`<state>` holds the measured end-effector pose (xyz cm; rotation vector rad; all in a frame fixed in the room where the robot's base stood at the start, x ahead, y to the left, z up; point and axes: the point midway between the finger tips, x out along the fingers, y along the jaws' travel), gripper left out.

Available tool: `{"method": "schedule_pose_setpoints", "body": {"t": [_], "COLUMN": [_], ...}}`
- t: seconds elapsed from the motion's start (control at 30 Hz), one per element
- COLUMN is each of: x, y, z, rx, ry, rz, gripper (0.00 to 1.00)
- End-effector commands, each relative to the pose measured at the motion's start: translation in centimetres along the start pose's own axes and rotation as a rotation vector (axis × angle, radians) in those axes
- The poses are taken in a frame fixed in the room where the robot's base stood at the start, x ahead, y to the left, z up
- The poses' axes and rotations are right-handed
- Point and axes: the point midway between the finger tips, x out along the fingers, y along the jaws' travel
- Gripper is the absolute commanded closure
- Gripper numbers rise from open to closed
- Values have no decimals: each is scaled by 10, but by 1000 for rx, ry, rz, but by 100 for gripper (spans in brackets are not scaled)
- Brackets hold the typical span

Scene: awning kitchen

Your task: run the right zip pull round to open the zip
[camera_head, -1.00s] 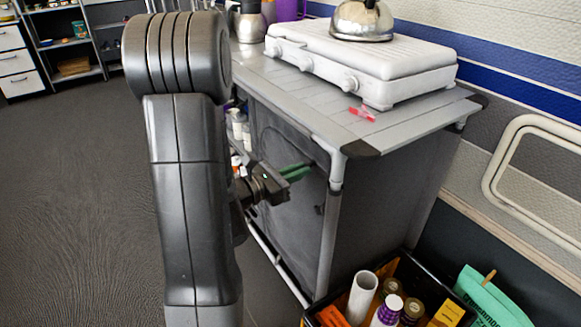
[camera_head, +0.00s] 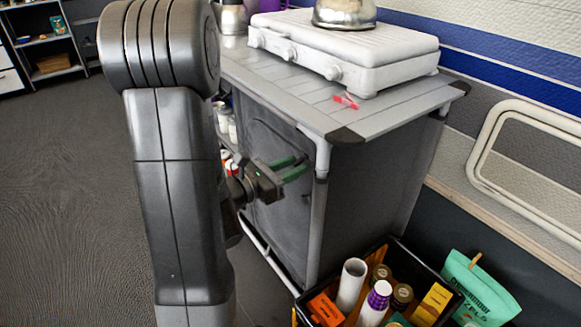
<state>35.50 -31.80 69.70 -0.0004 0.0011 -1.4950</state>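The grey camp kitchen unit (camera_head: 362,203) has a dark fabric front panel (camera_head: 272,226). A curved seam, which looks like the zip line (camera_head: 256,128), runs round the upper part of this panel. I cannot make out the right zip pull. My gripper (camera_head: 289,167) has green fingertips and is in front of the panel's right part, near the corner post (camera_head: 318,190). Its fingers look apart with a narrow gap and nothing visible between them. I cannot tell whether they touch the fabric.
A white stove (camera_head: 345,52) with a kettle (camera_head: 344,12) and a red item (camera_head: 346,101) are on the top. A black crate (camera_head: 440,277) with bottles and packets stands at the front right, beside a green bag (camera_head: 480,287). Floor at left is clear.

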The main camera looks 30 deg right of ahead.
Motion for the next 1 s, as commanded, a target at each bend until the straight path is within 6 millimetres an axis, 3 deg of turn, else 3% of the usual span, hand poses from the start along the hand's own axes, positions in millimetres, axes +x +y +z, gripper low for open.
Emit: {"method": "schedule_pose_setpoints", "body": {"t": [0.27, 1.0], "x": [-11, -97], "y": [2, 2], "z": [0, 1], "rx": [0, -1], "ry": [1, 1], "rz": [5, 7], "gripper": [68, 68]}}
